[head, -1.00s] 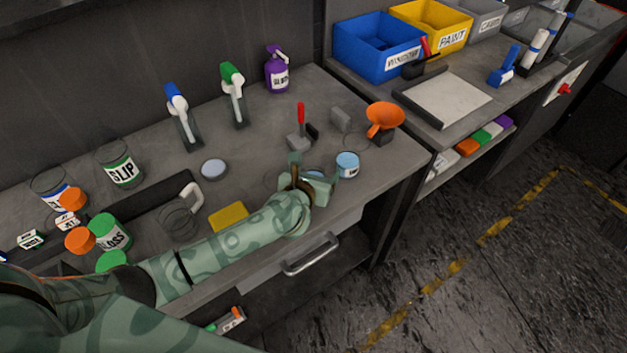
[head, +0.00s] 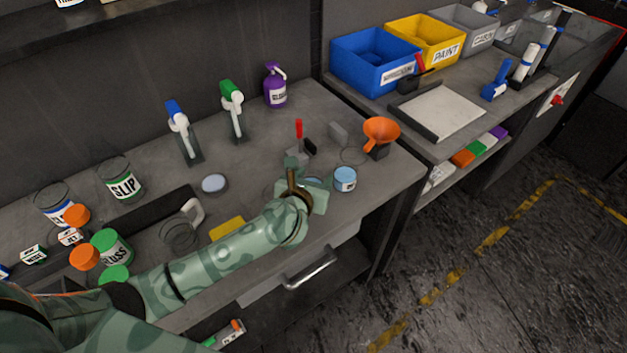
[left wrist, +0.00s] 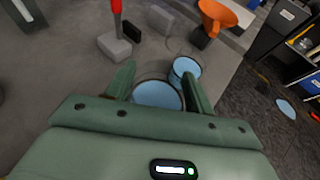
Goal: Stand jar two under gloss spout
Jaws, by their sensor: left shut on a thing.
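My left gripper (head: 302,178) is low over the front right of the grey bench. In the left wrist view its fingers (left wrist: 158,78) stand on both sides of a clear round jar with a pale blue top surface (left wrist: 158,96), shut on it. In the head view the gripper mostly hides this jar. A second pale blue jar (head: 345,180) stands just to its right, also in the wrist view (left wrist: 186,70). I cannot read which jar is two. Spouted stands with blue (head: 178,120) and green (head: 232,98) tops and a purple pump bottle (head: 275,88) stand at the back; the bottle's label is blurred.
An orange funnel (head: 381,131), a red-handled tool (head: 299,138) and a small grey block (head: 338,132) are behind the gripper. A yellow sponge (head: 227,228) and labelled cans, including SLIP (head: 121,181), are left. Bench room in front of the spouts is mostly clear.

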